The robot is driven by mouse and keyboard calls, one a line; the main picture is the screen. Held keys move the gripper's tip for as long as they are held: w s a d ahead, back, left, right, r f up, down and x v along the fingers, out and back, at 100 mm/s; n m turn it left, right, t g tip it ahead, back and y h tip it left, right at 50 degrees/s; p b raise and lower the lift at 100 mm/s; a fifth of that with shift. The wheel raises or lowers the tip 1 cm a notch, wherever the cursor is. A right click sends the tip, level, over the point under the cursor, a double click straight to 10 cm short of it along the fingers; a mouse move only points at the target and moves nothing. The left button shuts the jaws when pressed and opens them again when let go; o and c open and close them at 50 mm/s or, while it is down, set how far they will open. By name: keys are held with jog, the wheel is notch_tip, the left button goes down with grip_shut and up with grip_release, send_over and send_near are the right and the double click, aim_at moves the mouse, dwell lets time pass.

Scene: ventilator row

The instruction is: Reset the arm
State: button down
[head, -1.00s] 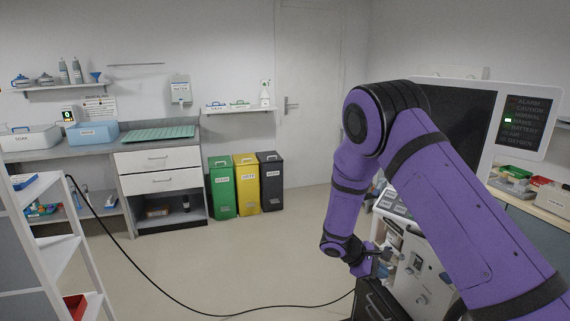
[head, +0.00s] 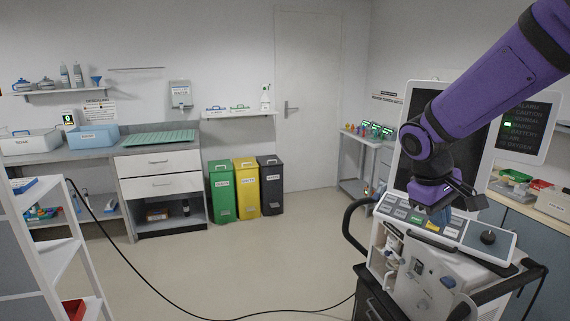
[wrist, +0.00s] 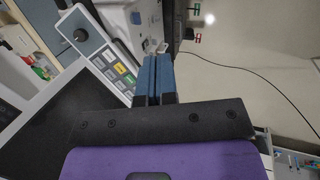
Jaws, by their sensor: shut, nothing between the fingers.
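My purple arm reaches in from the upper right in the head view. My gripper (head: 432,212) hangs above the control panel (head: 420,222) of the ventilator, in front of its dark screen. In the wrist view the two blue fingers of my gripper (wrist: 155,62) lie together, shut and empty. The ventilator's keys (wrist: 118,70) show to the left of the fingers in the wrist view, with its round dark knob (wrist: 81,35) beyond. In the head view the knob (head: 488,238) is right of my gripper. I cannot tell whether the fingertips touch the panel.
The ventilator's cart has a black handle (head: 352,220) on its left. A black cable (head: 170,296) runs across the floor. A white shelf rack (head: 62,258) stands at the left. Green, yellow and dark bins (head: 246,188) stand by the wall.

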jog(key=s+r+m+t+y, duration=0.2)
jog(key=s+r, duration=0.3)
jog(key=s, duration=0.5)
jog(key=s+r+m+t+y, duration=0.2)
jog(key=s+r, duration=0.3)
jog(key=s, duration=0.5)
jog(key=shift+a+t, duration=0.4)
jog(key=shift+t, duration=0.2)
jog(key=c, duration=1.8)
grip_release()
jog(key=shift+s+r, duration=0.1)
